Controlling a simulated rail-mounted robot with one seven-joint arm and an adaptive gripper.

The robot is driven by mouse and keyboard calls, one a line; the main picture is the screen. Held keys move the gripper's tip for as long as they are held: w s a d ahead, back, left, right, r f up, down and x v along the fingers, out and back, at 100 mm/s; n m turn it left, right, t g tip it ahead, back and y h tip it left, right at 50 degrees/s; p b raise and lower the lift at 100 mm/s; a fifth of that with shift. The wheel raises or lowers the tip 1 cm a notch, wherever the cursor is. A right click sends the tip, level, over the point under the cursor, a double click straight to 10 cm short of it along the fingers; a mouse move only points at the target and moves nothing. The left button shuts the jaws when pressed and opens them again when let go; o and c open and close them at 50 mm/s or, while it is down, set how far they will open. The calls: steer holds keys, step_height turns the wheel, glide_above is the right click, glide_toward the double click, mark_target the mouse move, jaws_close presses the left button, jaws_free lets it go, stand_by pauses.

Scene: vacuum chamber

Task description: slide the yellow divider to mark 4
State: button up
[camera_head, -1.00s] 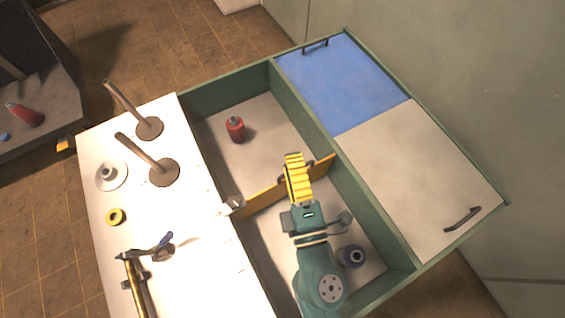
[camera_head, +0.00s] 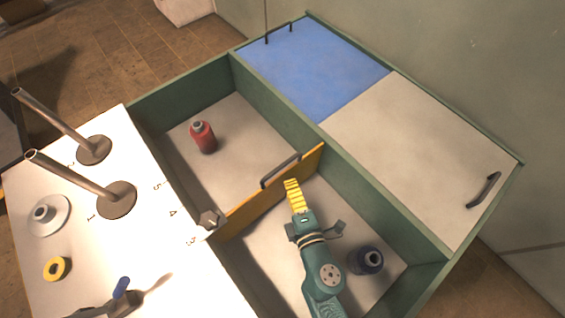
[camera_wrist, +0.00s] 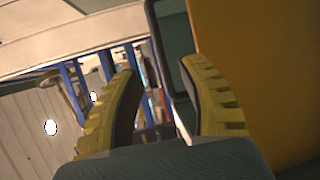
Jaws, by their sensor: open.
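The yellow divider (camera_head: 246,208) stands upright across the green-walled bin in the head view, with a dark handle (camera_head: 281,170) along its top edge. A grey hex knob (camera_head: 209,219) sits at its left end. That end roughly lines up with printed mark 3 (camera_head: 191,241); mark 4 (camera_head: 172,212) is farther along toward the red bottle. My gripper (camera_head: 292,184) is close beside the divider on its near side, by the handle. In the wrist view its ribbed fingers (camera_wrist: 160,100) are apart, with the yellow panel (camera_wrist: 265,70) at the right. I cannot tell whether they touch the handle.
A red bottle (camera_head: 203,137) stands in the far compartment and a dark blue bottle (camera_head: 366,260) in the near one. Two slanted rods on round bases (camera_head: 116,199) and a yellow ring (camera_head: 56,268) are on the white top. Blue (camera_head: 310,72) and grey (camera_head: 415,150) lids lie at right.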

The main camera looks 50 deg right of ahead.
mark_target(283, 165)
steer(key=x, duration=0.8)
steer(key=shift+w+d+b, duration=0.15)
steer(key=shift+w+b, duration=0.05)
steer(key=shift+b, duration=0.1)
steer(key=shift+c, duration=0.2)
jaws_close()
